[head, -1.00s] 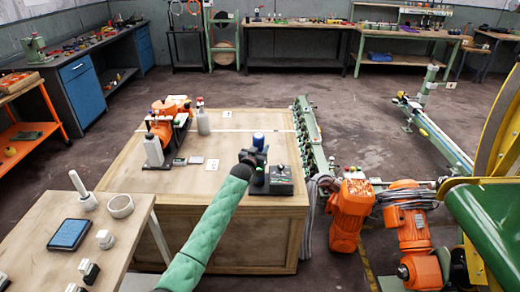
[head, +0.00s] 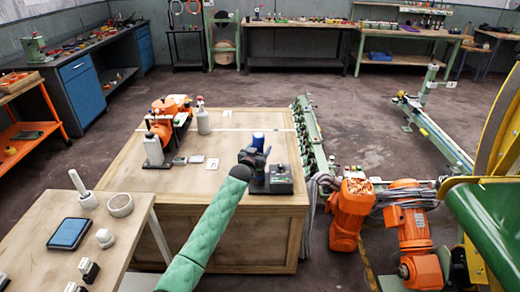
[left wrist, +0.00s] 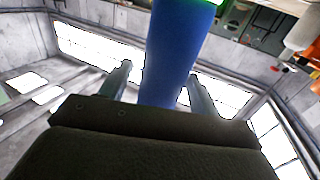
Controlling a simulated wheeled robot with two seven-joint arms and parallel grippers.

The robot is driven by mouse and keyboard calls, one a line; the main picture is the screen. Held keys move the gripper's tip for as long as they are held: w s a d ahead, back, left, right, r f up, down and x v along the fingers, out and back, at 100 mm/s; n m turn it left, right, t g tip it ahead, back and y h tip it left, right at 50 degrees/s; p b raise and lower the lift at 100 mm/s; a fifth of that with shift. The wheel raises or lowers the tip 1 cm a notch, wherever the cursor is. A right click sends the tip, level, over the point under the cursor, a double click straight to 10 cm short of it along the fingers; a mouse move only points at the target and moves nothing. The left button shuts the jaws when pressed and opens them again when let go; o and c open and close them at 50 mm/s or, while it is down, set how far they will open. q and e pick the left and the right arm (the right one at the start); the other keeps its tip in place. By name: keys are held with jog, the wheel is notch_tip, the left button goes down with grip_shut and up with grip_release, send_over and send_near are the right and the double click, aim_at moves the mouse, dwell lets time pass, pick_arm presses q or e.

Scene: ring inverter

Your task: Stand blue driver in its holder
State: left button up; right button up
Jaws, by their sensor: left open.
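The blue driver (head: 258,141) stands upright at the dark holder block (head: 281,182) on the wooden crate-like table. My left gripper (head: 252,157) is in front of the driver and hides its lower part. I cannot tell how the driver's lower end sits in the holder. In the left wrist view, the blue driver (left wrist: 176,50) rises between the two fingers of my open left gripper (left wrist: 160,83), one finger on each side. Gaps show between the driver and both fingers. My right gripper is not in view.
A white spray bottle (head: 203,118), a white bottle (head: 153,150) and an orange machine (head: 172,112) stand on the table's left part. Small flat items lie beside them. A green rail (head: 308,135) and orange motors (head: 352,212) are right of the table.

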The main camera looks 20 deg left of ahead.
pick_arm(q)
jog(key=s+d+f+g, duration=0.4)
jog(key=s+f, duration=0.8)
jog(key=s, duration=0.9)
jog(key=s+d+f+g+b, duration=0.1)
jog(key=s+d+f+g, duration=0.3)
jog(key=s, duration=1.8)
jog(key=s+d+f+m+g, duration=0.1)
jog(key=s+d+f+g, duration=0.2)
jog(key=s+f+g, duration=0.5)
jog(key=s+f, duration=1.2)
jog(key=s, duration=0.2)
jog(key=shift+s+d+y+b, duration=0.2)
jog(key=shift+d+y+b, duration=0.1)
jog(key=shift+d+b, duration=0.1)
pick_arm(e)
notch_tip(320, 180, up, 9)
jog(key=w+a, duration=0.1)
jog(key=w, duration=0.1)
